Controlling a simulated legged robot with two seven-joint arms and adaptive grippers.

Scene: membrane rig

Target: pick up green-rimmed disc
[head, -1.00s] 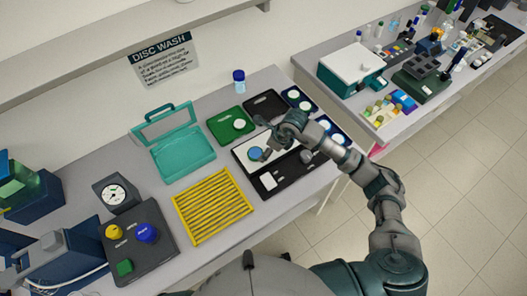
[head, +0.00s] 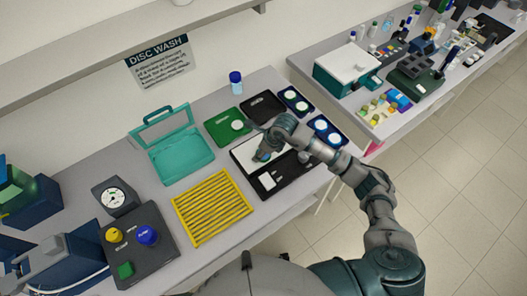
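A small round disc (head: 262,157), bluish with a greenish edge, lies on the white sheet (head: 244,156) of a black tray. My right gripper (head: 263,148) is directly over this disc and covers part of it. Whether its fingers are open or shut on the disc is too small and hidden to tell. A white disc (head: 237,125) sits on a green tray (head: 214,132) just behind. My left gripper is not in view.
A teal open case (head: 180,160), a yellow rack (head: 211,208) and a black button box (head: 139,240) stand to the left. A blue-capped bottle (head: 236,82) stands behind.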

